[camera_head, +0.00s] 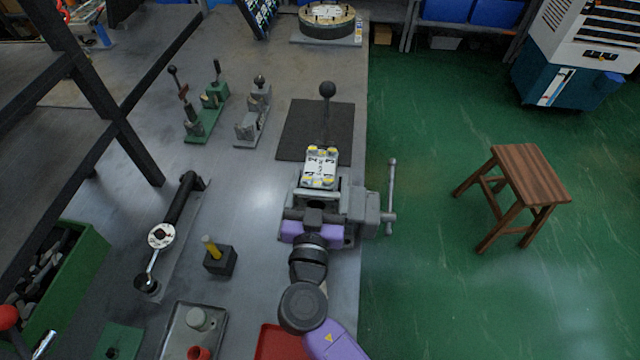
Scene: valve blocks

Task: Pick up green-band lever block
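No green band can be made out for certain. A white block (321,167) with yellow corner marks sits at the grey vise (362,208). A dark lever with a black ball knob (327,89) rises at its far side and appears to belong to it. A green-based unit with upright levers (203,112) stands at the back left, beside a grey knobbed unit (254,117). My gripper (315,205) is at the near side of the white block, seen from behind and above. Its fingertips are hidden, so I cannot tell whether it touches or holds anything.
A dark mat (292,130) lies beyond the vise. A black block with a yellow peg (220,262), a dial tool (161,236) and a grey tray (178,340) lie left. The vise handle (392,195) overhangs the right bench edge. A wooden stool (525,170) stands on the green floor.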

